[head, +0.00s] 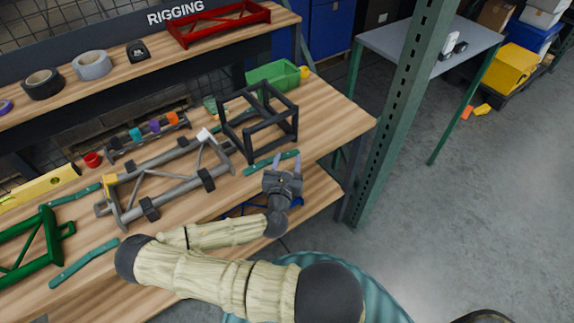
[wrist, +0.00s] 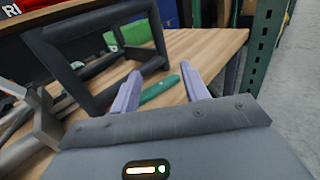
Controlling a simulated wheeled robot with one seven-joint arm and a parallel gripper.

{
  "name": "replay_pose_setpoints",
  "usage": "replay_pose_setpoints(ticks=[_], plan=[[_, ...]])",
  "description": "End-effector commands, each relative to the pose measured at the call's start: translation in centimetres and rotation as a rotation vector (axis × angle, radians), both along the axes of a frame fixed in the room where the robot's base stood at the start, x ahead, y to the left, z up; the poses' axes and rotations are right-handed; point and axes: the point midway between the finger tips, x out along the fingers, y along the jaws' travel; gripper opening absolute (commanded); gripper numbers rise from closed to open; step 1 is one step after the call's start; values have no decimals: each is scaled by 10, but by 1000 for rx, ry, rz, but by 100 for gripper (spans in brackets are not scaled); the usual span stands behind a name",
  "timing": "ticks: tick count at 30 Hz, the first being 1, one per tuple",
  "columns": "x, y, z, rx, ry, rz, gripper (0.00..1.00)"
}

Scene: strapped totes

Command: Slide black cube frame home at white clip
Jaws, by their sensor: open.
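The black cube frame (head: 258,121) stands upright on the wooden bench, at the right end of a grey rail assembly (head: 165,185). The white clip (head: 204,136) sits on the rail assembly, just left of the cube frame's near left side. I cannot tell whether the frame touches the clip. My gripper (head: 289,161) is open and empty, in front of the cube frame near the bench's front edge. In the wrist view my fingers (wrist: 162,92) are apart, and the cube frame (wrist: 92,60) is to their left. A teal strap (wrist: 158,90) shows between and beyond them.
Teal straps (head: 271,163) lie along the bench front. A green tray (head: 272,75) stands behind the cube frame. A green frame (head: 32,245) and a yellow level (head: 40,187) are at left. A green post (head: 400,110) rises beyond the bench's right end. Bare wood (head: 335,117) lies right of the frame.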

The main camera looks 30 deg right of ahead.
Motion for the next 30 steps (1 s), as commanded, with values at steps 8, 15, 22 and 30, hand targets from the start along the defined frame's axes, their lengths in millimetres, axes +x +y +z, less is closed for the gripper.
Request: replay_pose_setpoints(ticks=[8, 15, 22, 30], plan=[[0, 0, 1, -7, 1, 4, 45], [7, -7, 1, -4, 1, 0, 45], [31, -30, 2, -2, -1, -1, 45], [63, -59, 2, -2, -1, 0, 45]])
